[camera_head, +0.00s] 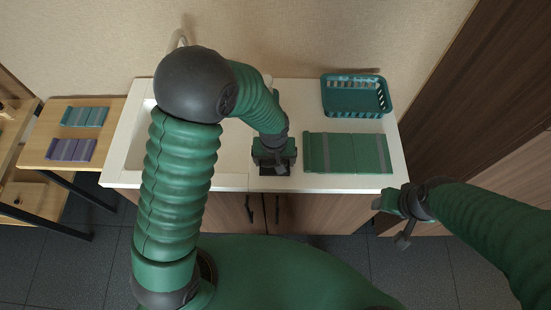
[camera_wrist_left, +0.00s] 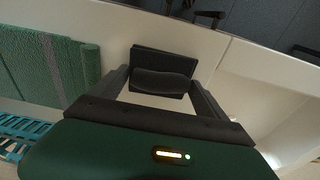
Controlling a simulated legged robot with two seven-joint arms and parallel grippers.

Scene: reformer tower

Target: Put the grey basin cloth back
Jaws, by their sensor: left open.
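A small dark grey folded piece (camera_wrist_left: 163,72), which looks like the grey basin cloth, lies on the white counter near its front edge. In the left wrist view it sits between and just beyond the open fingers. I cannot tell whether they touch it. My left gripper (camera_head: 274,160) points down over it and hides most of it in the head view; the gripper also shows in the left wrist view (camera_wrist_left: 160,95). The white sink basin (camera_head: 145,130) is at the counter's left, partly hidden by my left arm. My right gripper (camera_head: 393,215) is beside the counter's front right corner, its jaws unclear.
Green striped cloths (camera_head: 345,153) lie on the counter right of my left gripper. A teal basket (camera_head: 355,96) stands behind them. A wooden side table (camera_head: 60,130) at left holds teal (camera_head: 85,117) and purple (camera_head: 71,150) folded cloths. Cabinet doors are below the counter.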

